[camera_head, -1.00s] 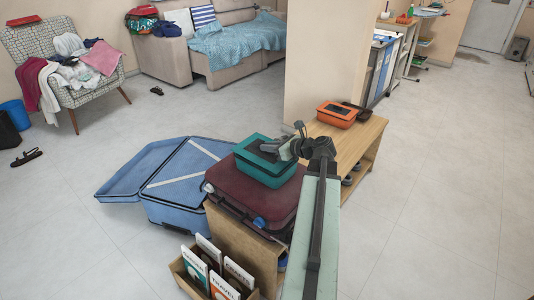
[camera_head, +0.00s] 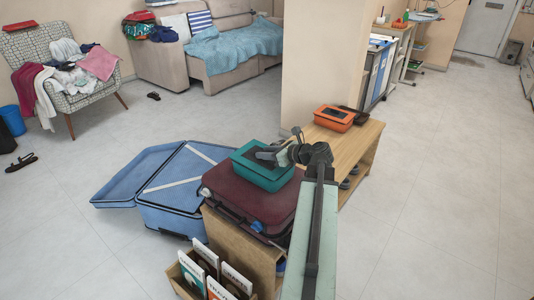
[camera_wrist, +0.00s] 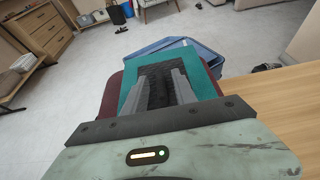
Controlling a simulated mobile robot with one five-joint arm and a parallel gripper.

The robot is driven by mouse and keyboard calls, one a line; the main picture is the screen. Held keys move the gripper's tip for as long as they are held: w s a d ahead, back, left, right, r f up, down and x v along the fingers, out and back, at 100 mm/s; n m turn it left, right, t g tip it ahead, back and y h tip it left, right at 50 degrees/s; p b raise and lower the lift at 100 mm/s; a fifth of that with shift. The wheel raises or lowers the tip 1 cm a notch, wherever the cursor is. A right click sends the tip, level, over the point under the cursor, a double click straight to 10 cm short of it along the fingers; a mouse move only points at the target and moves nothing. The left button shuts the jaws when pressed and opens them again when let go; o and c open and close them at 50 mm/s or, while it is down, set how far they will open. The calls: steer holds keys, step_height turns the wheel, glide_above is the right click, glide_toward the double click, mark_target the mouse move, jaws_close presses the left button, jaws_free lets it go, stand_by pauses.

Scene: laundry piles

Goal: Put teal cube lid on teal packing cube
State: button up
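The teal packing cube (camera_head: 262,178) sits on a closed maroon suitcase (camera_head: 243,200). The teal cube lid (camera_head: 243,156), with a dark mesh panel, lies over the cube's top. I see no clear gap between lid and cube. My gripper (camera_head: 264,155) is low over the lid's mesh panel and hides part of it. In the wrist view the two grey fingers (camera_wrist: 164,90) stand apart above the dark mesh, with teal lid (camera_wrist: 205,83) around them. Whether the fingertips touch the lid is hard to tell.
An open blue suitcase (camera_head: 175,195) lies on the floor to the left. An orange packing cube (camera_head: 333,119) stands on a wooden bench (camera_head: 362,140) to the right. A box of travel booklets (camera_head: 212,272) is in front. Open floor lies on the far right.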

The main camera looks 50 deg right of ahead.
steer(key=shift+r, duration=0.2)
steer(key=shift+r+p, duration=0.7)
steer(key=shift+p, duration=0.2)
steer(key=p+v, duration=0.4)
steer(key=v, duration=0.7)
steer(key=shift+s, duration=0.5)
steer(key=shift+f, duration=0.2)
